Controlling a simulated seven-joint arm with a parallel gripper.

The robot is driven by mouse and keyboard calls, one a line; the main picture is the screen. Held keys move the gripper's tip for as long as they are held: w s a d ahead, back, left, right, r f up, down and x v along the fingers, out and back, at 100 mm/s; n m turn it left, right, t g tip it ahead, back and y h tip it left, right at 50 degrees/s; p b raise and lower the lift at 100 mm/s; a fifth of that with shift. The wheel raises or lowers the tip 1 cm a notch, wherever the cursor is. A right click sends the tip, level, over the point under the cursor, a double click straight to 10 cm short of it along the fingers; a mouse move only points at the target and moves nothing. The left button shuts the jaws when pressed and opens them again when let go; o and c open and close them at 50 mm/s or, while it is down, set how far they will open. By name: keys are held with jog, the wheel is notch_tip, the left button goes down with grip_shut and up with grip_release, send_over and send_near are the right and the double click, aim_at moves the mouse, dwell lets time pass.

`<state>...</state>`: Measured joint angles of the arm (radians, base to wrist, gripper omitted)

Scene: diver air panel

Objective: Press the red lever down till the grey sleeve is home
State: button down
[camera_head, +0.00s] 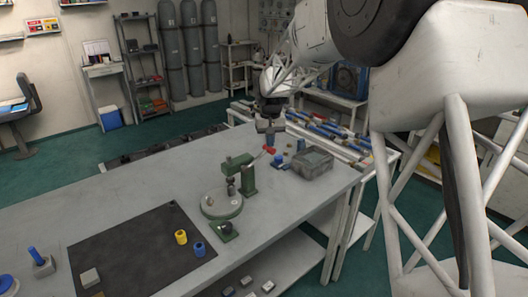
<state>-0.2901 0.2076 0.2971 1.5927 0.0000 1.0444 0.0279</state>
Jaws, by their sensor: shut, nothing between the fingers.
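A green press (248,180) stands on the grey workbench. Its red lever (268,149) sticks out to the upper right, its end raised above the bench. My gripper (271,139) is shut and empty, pointing down just above the lever's red end. I cannot tell whether it touches the lever. Under the press head is a small dark grey part (231,186), above a round pale plate (221,203). The grey sleeve is too small to make out for sure, and how far it is seated cannot be told.
A grey bin (313,162) and small blue parts stand right of the press. A dark mat (140,250) holds a yellow cup (181,237), a blue cup (199,249) and a grey block (90,277).

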jog(key=shift+r, duration=2.25)
jog(key=shift+s+r, duration=0.1)
jog(key=shift+s+d+r, duration=0.15)
jog(key=shift+d+r, duration=0.05)
jog(key=shift+d, duration=0.05)
jog(key=s+d+r+m+t, duration=0.1)
jog(key=s+d+r, duration=0.3)
jog(key=s+d, duration=0.6)
jog(key=s+d+r+m, duration=0.1)
jog(key=s+d+r, duration=0.3)
jog(key=s, duration=0.9)
jog(key=s+d+f, duration=0.2)
jog(key=s+d, duration=0.1)
jog(key=s, duration=0.6)
jog(key=s+d+f+t, duration=0.1)
jog(key=s+d+f, duration=0.1)
jog(key=s, duration=0.7)
jog(key=s+d+f+m, duration=0.1)
jog(key=s+d+f, duration=0.2)
jog(key=s, duration=0.6)
jog(key=shift+s+d+t, duration=0.25)
jog(key=shift+d+t, duration=0.05)
jog(key=shift+d, duration=0.65)
jog(key=c, duration=1.8)
grip_release()
